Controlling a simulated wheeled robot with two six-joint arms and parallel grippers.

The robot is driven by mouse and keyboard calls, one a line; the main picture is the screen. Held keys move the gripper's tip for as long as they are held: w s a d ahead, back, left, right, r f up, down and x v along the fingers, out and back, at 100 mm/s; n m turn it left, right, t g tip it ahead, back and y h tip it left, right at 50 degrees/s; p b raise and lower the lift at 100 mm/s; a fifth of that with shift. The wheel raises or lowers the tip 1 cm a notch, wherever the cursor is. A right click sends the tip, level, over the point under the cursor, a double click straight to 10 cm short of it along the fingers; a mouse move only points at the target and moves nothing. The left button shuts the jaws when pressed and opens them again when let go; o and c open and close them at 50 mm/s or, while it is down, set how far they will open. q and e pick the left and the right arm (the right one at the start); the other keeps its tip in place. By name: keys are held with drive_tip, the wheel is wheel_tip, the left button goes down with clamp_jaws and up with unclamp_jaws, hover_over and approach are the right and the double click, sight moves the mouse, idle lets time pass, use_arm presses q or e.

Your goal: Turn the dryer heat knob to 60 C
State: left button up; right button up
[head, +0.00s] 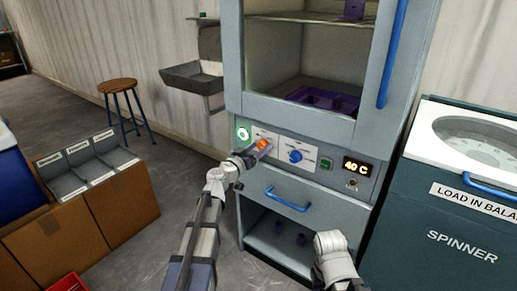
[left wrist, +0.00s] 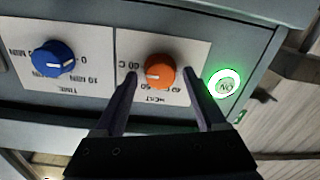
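The orange heat knob (head: 263,145) is on the dryer's control panel, on a white label plate. In the left wrist view the knob (left wrist: 160,71) stands between the two fingers of my left gripper (left wrist: 160,82), with a visible gap on each side. The gripper is open. A pale mark shows on the left part of the knob's face; the label appears upside down, with 60 C at the left. In the head view my left gripper (head: 252,156) reaches the panel at the knob. The dryer display (head: 356,167) reads 40 C. My right gripper does not show, only part of that arm.
The blue time knob (head: 295,156) sits beside the heat knob, and a lit green ON button (head: 243,134) is on its other side. A green switch (head: 326,163) is near the display. A blue drawer handle (head: 288,199) sticks out below. The spinner (head: 450,190) stands at right.

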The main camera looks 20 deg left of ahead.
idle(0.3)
use_arm(q)
drive_tip(key=v, duration=0.7)
drive_tip(key=shift+s+a, duration=0.15)
drive_tip(key=shift+s, duration=0.2)
